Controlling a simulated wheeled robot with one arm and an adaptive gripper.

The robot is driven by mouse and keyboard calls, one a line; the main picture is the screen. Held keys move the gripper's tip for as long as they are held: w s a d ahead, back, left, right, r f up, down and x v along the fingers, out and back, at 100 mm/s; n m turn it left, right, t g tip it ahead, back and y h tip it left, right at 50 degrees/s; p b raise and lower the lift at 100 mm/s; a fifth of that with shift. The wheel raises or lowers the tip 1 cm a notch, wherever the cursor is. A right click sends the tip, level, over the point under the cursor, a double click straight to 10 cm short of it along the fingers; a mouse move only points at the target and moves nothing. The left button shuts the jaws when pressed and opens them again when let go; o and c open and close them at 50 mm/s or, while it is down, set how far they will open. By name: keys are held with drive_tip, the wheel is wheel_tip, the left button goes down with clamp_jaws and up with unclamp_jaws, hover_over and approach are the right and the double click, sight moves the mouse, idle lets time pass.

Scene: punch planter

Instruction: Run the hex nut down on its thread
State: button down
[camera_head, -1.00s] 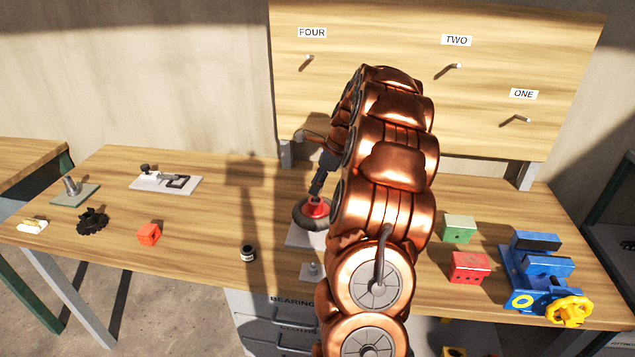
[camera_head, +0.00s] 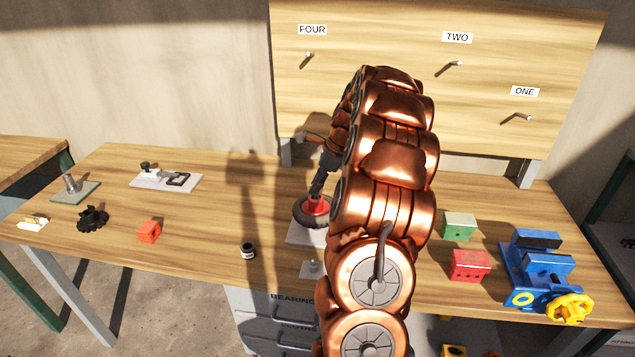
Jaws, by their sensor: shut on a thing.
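My gripper (camera_head: 317,192) points down at a wheel with a red hub (camera_head: 317,206) and a dark rim (camera_head: 301,214), lying flat on a pale grey plate (camera_head: 300,238) near the middle of the bench. The gripper is shut, its fingers at the centre of the red hub. What it grips is most likely the hex nut, but the nut and its thread are too small and too hidden by the fingers to make out. My copper arm covers the right side of the wheel and plate.
On the bench (camera_head: 200,235) stand a green plate with a stud (camera_head: 73,187), a toggle clamp (camera_head: 166,180), a black gear (camera_head: 92,218), an orange cube (camera_head: 149,231) and a small jar (camera_head: 248,250). Right of my arm are green (camera_head: 459,227) and red (camera_head: 469,266) blocks and a blue vise (camera_head: 540,270).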

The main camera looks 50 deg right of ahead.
drive_tip(key=shift+f, duration=0.7)
drive_tip(key=shift+r+m, duration=0.15)
drive_tip(key=shift+m, duration=0.15)
drive_tip(key=shift+m+t+h+p, duration=0.4)
drive_tip(key=shift+m+h+p, duration=0.5)
drive_tip(key=shift+m+p, duration=1.9)
drive_tip(key=shift+p, duration=0.45)
drive_tip(key=m+h, duration=0.1)
drive_tip(key=m, duration=0.2)
drive_tip(key=m+h, duration=0.1)
drive_tip(key=m, duration=0.2)
drive_tip(key=shift+a+g+h, duration=0.15)
drive_tip(key=shift+g+h, duration=0.15)
drive_tip(key=shift+h, duration=0.1)
drive_tip(key=shift+w+m+g+h, duration=0.1)
drive_tip(key=shift+m+g+h, duration=0.2)
drive_tip(key=shift+m, duration=0.85)
drive_tip(key=shift+w+m+g+h, duration=0.15)
drive_tip(key=shift+m+h, duration=0.25)
drive_tip(key=shift+m, duration=0.75)
drive_tip(key=shift+s, duration=0.1)
drive_tip(key=c, duration=1.1)
unclamp_jaws()
drive_tip(key=shift+c, duration=0.2)
drive_tip(key=o, duration=0.7)
drive_tip(key=shift+s+a, duration=0.1)
